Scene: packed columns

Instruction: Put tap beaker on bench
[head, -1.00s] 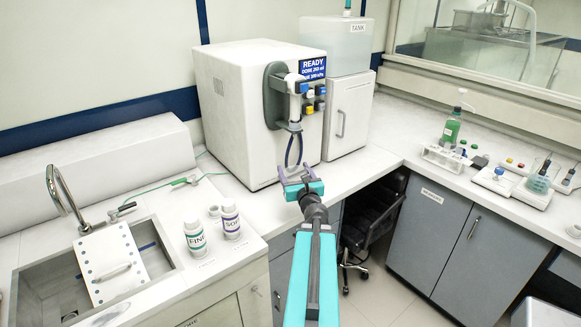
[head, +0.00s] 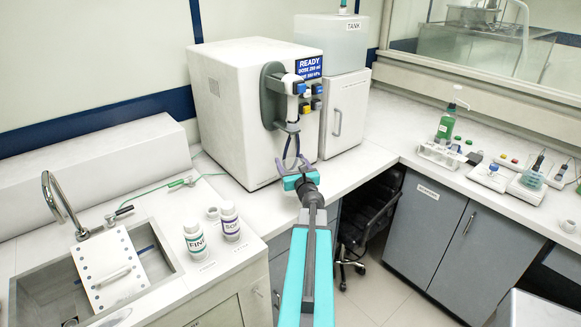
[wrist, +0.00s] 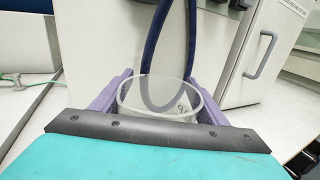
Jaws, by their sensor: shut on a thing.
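My gripper (head: 300,166) is in front of the white dispensing machine (head: 225,120), over the front edge of the white bench (head: 345,170). In the wrist view its purple fingers (wrist: 160,97) are shut on a clear beaker (wrist: 160,108), one finger on each side. The beaker looks upright, its open rim upward. A dark blue hose loop (wrist: 148,50) hangs from the machine just beyond the beaker and shows through its clear wall. The beaker's lower part is hidden by my gripper, and the beaker is hard to make out in the head view.
A sink (head: 25,285) and two labelled bottles, FINE (head: 195,243) and another (head: 229,221), are on the left. A stool (head: 365,225) stands under the bench. The right bench holds a green bottle (head: 445,124), rack (head: 438,155) and small instruments. Bench near the corner is clear.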

